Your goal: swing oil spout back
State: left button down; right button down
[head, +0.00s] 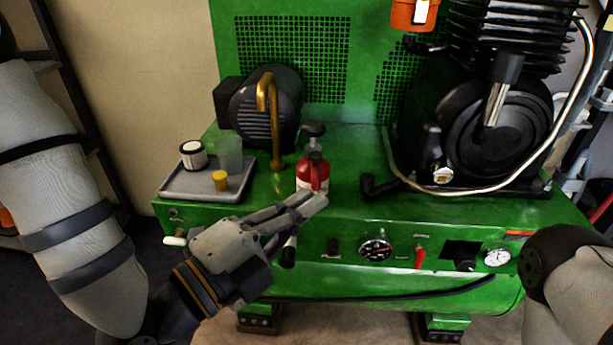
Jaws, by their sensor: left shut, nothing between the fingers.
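A brass swan-neck spout (275,130) stands upright on the green machine's deck, its bent top hooking over to the left in front of a black motor. A red bottle (312,172) with a black top stands just right of the spout's foot. My left gripper (316,203) is shut and empty. It points right and, in the picture, lies just in front of and below the red bottle. I cannot tell whether it touches the bottle. It is clear of the spout. Only part of my right arm shows at the right edge; its gripper is out of view.
A grey tray (176,193) at the left end of the deck holds a white filter (193,155), a clear cup (229,155) and a yellow cap (220,181). A black elbow fitting (380,187), a large black compressor (490,130) and a curved pipe stand at the right. The front panel carries gauges (375,250).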

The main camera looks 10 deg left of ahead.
aim_at(315, 159)
pick_arm(q)
jog(key=w+d, duration=0.2)
jog(key=w, duration=0.7)
jog(key=shift+w+d, duration=0.2)
jog(key=shift+d, duration=0.05)
jog(key=shift+f, duration=0.1)
